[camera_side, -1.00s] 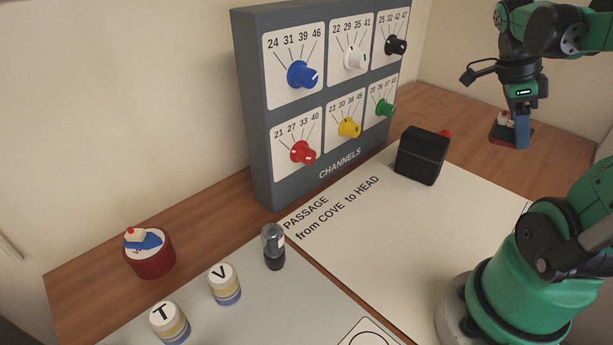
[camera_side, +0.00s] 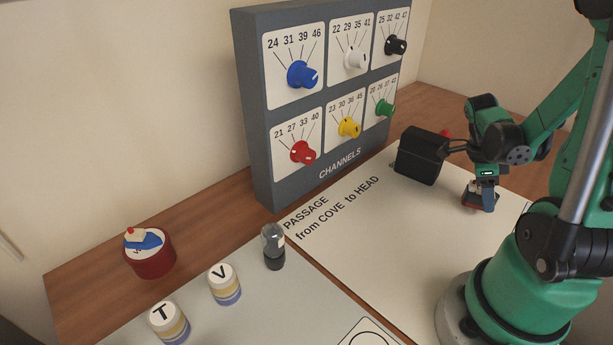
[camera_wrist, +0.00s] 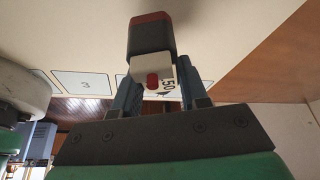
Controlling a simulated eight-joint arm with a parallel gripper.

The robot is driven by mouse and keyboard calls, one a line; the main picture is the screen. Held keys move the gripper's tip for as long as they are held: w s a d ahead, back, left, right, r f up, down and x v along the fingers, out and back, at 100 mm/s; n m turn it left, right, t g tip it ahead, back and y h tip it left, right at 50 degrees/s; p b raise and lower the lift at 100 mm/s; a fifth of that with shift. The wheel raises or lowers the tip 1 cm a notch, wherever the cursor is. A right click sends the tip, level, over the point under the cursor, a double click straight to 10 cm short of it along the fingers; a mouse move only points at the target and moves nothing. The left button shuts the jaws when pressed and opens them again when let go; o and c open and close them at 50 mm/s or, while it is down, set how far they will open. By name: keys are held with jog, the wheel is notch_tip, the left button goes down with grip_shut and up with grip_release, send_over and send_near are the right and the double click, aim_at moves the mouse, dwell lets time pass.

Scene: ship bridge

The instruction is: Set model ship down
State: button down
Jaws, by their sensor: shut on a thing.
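The model ship (camera_side: 470,202) has a dark hull with a red bottom. In the wrist view its dark hull (camera_wrist: 152,38) leads to a white block marked 50 (camera_wrist: 144,70) with a red round stub. My gripper (camera_side: 482,195) points down and is shut on the ship between its blue fingers, which also show in the wrist view (camera_wrist: 158,75). The ship is low over the pale chart sheet (camera_side: 420,230), right of the black box. I cannot tell whether its hull touches the sheet. The fingers hide part of the ship in the side view.
The black box (camera_side: 418,157) stands close left of my gripper, with a red piece (camera_side: 445,133) behind it. The channels panel (camera_side: 263,130) with knobs rises at the back. A grey-topped piece (camera_side: 273,248), discs T (camera_side: 169,322) and V (camera_side: 224,284) and a red drum (camera_side: 151,262) are left.

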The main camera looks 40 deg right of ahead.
jog(key=shift+f, duration=0.85)
jog(key=shift+c, duration=2.3)
grip_release()
jog(key=v, duration=1.2)
jog(key=w+a+n+t+y, duration=0.1)
jog(key=w+a+n+t, duration=0.4)
jog(key=a+n, duration=0.4)
jog(key=w+a+r+n+t, duration=0.1)
jog(key=w+a+n+t, duration=0.5)
jog(key=n, duration=1.6)
jog(key=a, duration=0.4)
jog(key=shift+w+a+r+y, duration=0.2)
jog(key=shift+w+a+y, duration=0.1)
jog(key=shift+y, duration=0.1)
